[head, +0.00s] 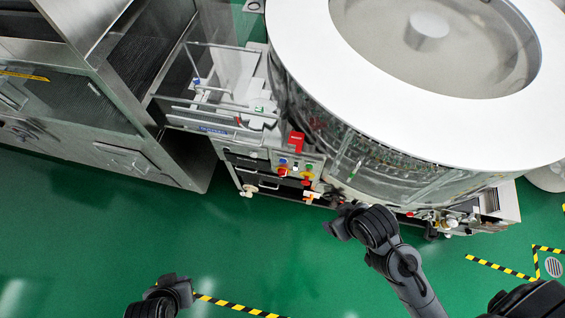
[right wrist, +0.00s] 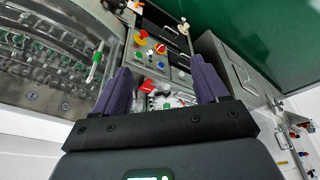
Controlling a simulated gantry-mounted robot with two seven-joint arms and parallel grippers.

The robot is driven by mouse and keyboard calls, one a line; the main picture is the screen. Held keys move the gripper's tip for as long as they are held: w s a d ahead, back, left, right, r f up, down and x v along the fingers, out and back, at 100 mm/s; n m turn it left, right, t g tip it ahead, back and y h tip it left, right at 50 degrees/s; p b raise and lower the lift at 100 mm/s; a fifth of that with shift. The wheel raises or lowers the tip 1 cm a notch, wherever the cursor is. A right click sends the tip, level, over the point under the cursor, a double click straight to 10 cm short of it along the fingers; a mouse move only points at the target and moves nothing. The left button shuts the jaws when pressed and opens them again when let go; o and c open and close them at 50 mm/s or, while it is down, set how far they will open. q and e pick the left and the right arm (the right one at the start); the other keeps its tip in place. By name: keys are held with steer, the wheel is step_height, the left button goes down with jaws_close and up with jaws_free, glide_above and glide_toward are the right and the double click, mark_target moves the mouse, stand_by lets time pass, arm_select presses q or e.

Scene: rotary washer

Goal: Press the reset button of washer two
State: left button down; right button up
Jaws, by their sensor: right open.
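The washer (head: 420,155) is a large round machine with a white ring top. Its control panel (head: 310,167) is on the front below a red box, with red, blue and yellow parts. I cannot read which one is the reset button. My right gripper (right wrist: 165,70) is open and empty, its purple fingers spread and pointing toward the panel, apart from it. My left gripper (head: 172,288) is low at the left, its fingers unclear.
A grey metal cabinet (head: 95,95) stands at the left. A clear-walled loading section (head: 225,90) lies between it and the washer. The green floor (head: 255,250) is open in front, with yellow-black tape (head: 500,268).

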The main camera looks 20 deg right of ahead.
jaws_close()
stand_by(1.5)
